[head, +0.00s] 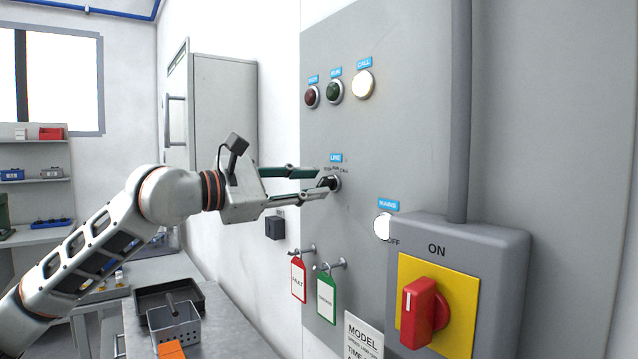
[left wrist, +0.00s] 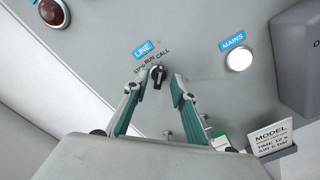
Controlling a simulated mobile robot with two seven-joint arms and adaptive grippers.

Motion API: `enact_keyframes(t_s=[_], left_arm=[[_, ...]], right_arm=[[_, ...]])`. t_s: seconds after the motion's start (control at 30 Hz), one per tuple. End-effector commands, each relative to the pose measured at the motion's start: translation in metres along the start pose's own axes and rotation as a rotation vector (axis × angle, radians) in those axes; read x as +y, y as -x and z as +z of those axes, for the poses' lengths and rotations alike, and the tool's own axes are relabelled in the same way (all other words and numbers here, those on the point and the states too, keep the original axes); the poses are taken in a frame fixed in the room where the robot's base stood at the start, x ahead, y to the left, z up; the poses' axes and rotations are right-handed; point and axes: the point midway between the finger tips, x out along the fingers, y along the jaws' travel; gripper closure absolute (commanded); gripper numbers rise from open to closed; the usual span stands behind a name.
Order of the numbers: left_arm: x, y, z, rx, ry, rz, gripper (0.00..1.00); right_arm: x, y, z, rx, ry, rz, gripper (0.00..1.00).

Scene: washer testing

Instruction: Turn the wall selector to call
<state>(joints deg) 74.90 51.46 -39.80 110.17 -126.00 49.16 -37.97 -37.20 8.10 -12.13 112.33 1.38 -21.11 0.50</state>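The wall selector is a small black knob (head: 334,184) under the blue LINE label (head: 335,157) on the grey panel. In the left wrist view the knob (left wrist: 159,77) sits below the words STOP, RUN and CALL; I cannot tell for sure which word it points at. My left gripper (head: 322,183) is at the knob with one finger on each side. The round lamp under the CALL label (head: 363,84) is bright white. The red lamp (head: 312,96) and green lamp (head: 335,91) look dark. My right gripper is not in view.
A grey box with a red rotary switch (head: 422,312) and a conduit (head: 460,110) stand out from the panel at right. Red (head: 299,281) and green (head: 327,298) tags hang on hooks below the selector. A bench with a tray (head: 150,300) is at lower left.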

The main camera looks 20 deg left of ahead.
Motion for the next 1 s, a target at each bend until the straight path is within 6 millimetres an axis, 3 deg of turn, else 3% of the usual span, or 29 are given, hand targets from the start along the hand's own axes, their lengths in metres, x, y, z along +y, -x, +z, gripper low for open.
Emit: enact_keyframes(t_s=[0.2,0.4,0.6,1.0], left_arm=[[0.001,0.048,-0.002,0.004,-0.003,0.003,0.74],[0.001,0.079,-0.001,0.002,-0.001,0.002,0.74],[0.0,0.092,0.0,0.0,-0.001,0.001,0.74],[0.0,0.094,0.0,-0.001,-0.001,0.001,0.74]], right_arm=[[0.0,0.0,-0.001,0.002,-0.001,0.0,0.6],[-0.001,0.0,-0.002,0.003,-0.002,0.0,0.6],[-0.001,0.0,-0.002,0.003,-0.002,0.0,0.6],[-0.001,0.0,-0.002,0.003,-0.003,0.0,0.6]])
